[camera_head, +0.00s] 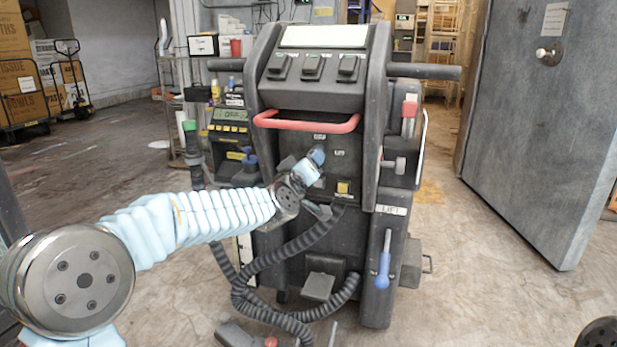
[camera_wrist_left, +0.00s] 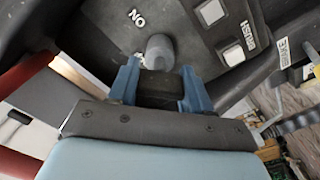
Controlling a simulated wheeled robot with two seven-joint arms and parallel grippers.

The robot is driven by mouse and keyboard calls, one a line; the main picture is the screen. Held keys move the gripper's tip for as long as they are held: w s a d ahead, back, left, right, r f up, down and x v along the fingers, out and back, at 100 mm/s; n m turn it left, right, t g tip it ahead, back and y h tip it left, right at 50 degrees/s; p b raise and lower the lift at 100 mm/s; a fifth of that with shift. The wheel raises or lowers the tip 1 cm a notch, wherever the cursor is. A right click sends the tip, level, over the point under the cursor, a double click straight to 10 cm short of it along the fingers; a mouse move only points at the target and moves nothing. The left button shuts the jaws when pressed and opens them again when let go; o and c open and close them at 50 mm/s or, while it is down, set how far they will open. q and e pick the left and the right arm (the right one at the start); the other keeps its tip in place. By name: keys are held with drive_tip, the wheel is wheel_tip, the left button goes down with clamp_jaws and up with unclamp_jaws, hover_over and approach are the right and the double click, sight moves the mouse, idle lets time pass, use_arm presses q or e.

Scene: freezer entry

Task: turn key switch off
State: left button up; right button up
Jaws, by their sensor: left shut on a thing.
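The key switch is a grey rounded knob (camera_wrist_left: 158,50) in the left wrist view, on the dark control panel of a floor machine (camera_head: 375,235). An "ON" label (camera_wrist_left: 137,18), upside down in that view, is beside it. My left gripper (camera_head: 316,162) is at the panel below the red handle, and its blue fingers (camera_wrist_left: 159,72) stand on both sides of the knob, shut on it. In the head view my gripper hides the knob, and I cannot tell its exact turn. My right gripper is not in view.
A red handle bar (camera_head: 308,122) crosses just above my left gripper. A yellow button (camera_head: 343,188) is below right of it. Black hoses (camera_head: 300,243) hang below my left arm. A grey door (camera_head: 535,120) stands at the right. Open concrete floor (camera_head: 455,280) lies right of the machine.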

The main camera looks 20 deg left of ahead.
use_arm(q)
drive_tip(key=n+b, duration=0.1)
drive_tip(key=n, duration=0.1)
drive_tip(key=n+b, duration=0.2)
drive_tip(key=shift+f+n, duration=0.2)
drive_tip(key=shift+n, duration=0.2)
drive_tip(key=shift+r+n+b, duration=0.15)
drive_tip(key=shift+n+b, duration=1.05)
drive_tip(key=shift+n, duration=1.3)
drive_tip(key=o, duration=1)
drive_tip(key=shift+o, duration=0.2)
drive_tip(key=s, duration=1.3)
drive_tip(key=shift+s+a, duration=0.25)
drive_tip(key=shift+s, duration=0.15)
